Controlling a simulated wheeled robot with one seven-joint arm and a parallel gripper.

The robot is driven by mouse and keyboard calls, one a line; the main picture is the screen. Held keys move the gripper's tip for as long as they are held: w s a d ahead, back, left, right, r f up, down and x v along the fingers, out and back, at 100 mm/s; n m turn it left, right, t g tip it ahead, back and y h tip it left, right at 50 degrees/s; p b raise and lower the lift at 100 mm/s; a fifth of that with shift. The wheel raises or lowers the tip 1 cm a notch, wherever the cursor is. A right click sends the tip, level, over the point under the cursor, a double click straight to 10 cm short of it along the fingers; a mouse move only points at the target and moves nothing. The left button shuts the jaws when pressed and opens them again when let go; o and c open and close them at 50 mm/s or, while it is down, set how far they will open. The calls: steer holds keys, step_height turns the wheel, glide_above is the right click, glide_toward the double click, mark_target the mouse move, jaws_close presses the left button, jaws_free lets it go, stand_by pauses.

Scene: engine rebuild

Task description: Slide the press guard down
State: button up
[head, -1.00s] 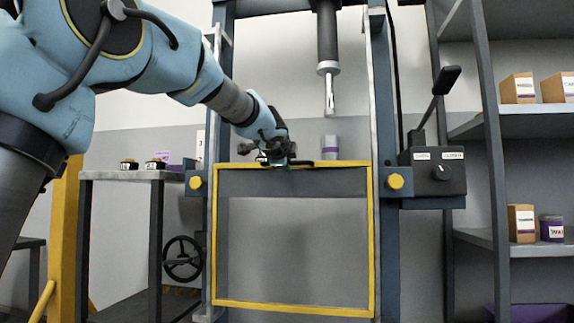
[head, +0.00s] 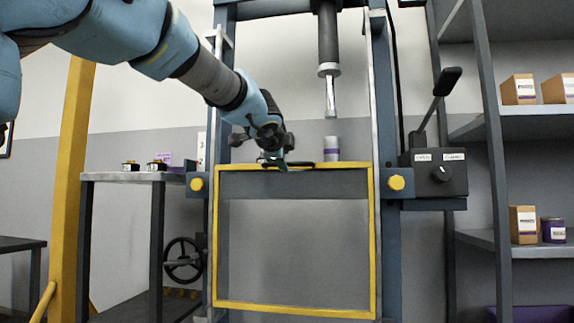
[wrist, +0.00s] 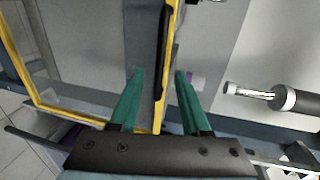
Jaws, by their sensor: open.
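Contact cannot be told.
The press ram (head: 328,60) hangs above a grey cylinder with a purple band (head: 331,149) behind the guard. A lever control box (head: 433,172) stands at right, shelves (head: 520,120) beyond. A side table (head: 125,176) and handwheel (head: 183,258) are at left.

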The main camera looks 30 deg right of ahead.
steer(key=v, duration=0.4)
steer(key=shift+s+a, duration=0.25)
steer(key=shift+s, duration=0.05)
steer(key=w+a+f+n+g+y+p, duration=0.1)
steer(key=w+a+f+n+y, duration=0.25)
steer(key=a+f, duration=0.4)
steer(key=w+a+f+n+g+y+p, duration=0.1)
steer(key=w+a+f+n+y+p, duration=0.1)
steer(key=a+f+n, duration=0.45)
steer(key=w+a+f+n+g+y+p, duration=0.1)
steer(key=w+a+f+n+y, duration=0.15)
steer(key=a+f, duration=0.6)
steer(key=s+a+f+n+g+y+p, duration=0.1)
steer(key=s+a+f+n+g+p, duration=0.15)
steer(key=s+a+f+n, duration=0.6)
steer(key=s+a+f+n+g+y+p, duration=0.1)
steer(key=s+a+f+n+g, duration=0.4)
steer(key=a+f, duration=0.55)
step_height(320, 180, up, 40)
steer(key=s+a+p, duration=0.1)
steer(key=p, duration=3.7)
steer(key=shift+a+m+t, duration=0.15)
steer(key=shift+m+t, duration=0.15)
steer(key=shift+t, duration=0.05)
